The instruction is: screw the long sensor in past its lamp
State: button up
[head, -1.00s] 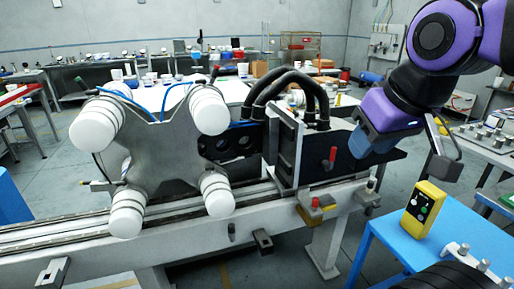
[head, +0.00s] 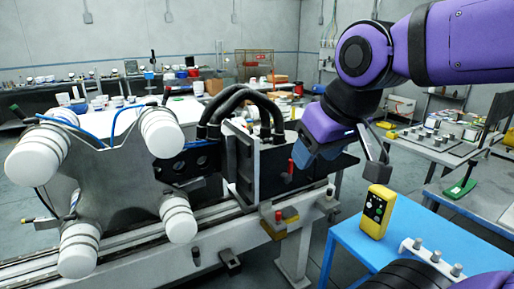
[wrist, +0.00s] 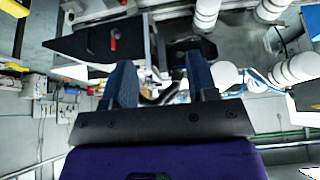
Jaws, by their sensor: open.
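My gripper (head: 316,158) hangs in front of the right end of the machine, beside its black plate (head: 318,165). In the wrist view my gripper (wrist: 161,78) has its two blue fingers wide apart, with nothing between them. A red cylinder (head: 290,170) stands out from the black plate and shows in the wrist view (wrist: 113,42), apart from the fingers. A yellow box (head: 377,211) with a green and other round buttons or lamps stands on the blue table. I cannot tell which part is the long sensor or its lamp.
The blue table (head: 345,238) also bears a white bar (head: 418,252) with several grey pegs. The machine's white rollers (head: 165,132) and rail (head: 120,245) lie left. Black hoses (head: 235,97) arch over it. A grey bench (head: 430,150) stands behind at right.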

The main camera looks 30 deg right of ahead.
jog(key=w+d+f+t+h, duration=0.1)
jog(key=w+d, duration=0.1)
jog(key=w, duration=0.5)
jog(key=w+d+f+t, duration=0.1)
jog(key=w+d+t, duration=0.15)
jog(key=w, duration=0.45)
jog(key=t, duration=0.5)
send_near(267, 141)
jog(key=s+a+r, duration=0.3)
jog(key=w+d+f+t+y, duration=0.1)
jog(key=w+d+f+t, duration=0.25)
jog(key=f, duration=0.35)
jog(key=w, duration=1)
jog(key=shift+d+r, duration=0.15)
jog(key=shift+r, duration=0.05)
jog(key=c, duration=0.9)
